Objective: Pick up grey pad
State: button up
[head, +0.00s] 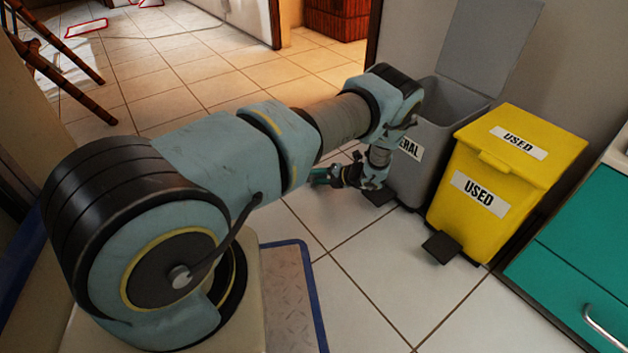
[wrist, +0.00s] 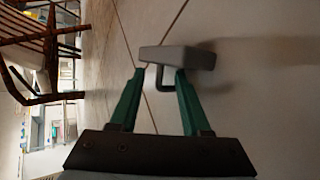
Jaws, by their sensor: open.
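In the wrist view, a small grey block (wrist: 178,57), which looks like the grey pad, lies just beyond my fingertips, with a dark loop below it. My gripper (wrist: 160,75) is open, with its two green fingers spread on either side of the loop. The finger ends appear to meet or overlap the block's near edge; I cannot tell whether they touch it. In the head view my gripper (head: 318,176) is low over the tiled floor, left of the grey bin, and I cannot make out the pad there.
A grey bin (head: 447,105) with its lid raised stands right of my gripper, with a dark pedal (head: 380,197) in front. A yellow bin (head: 500,185) marked USED stands beside it. A teal cabinet (head: 570,270) is at the right. Tiled floor (head: 350,280) in front is clear.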

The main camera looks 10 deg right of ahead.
grip_shut()
dwell(0.3)
dwell(0.3)
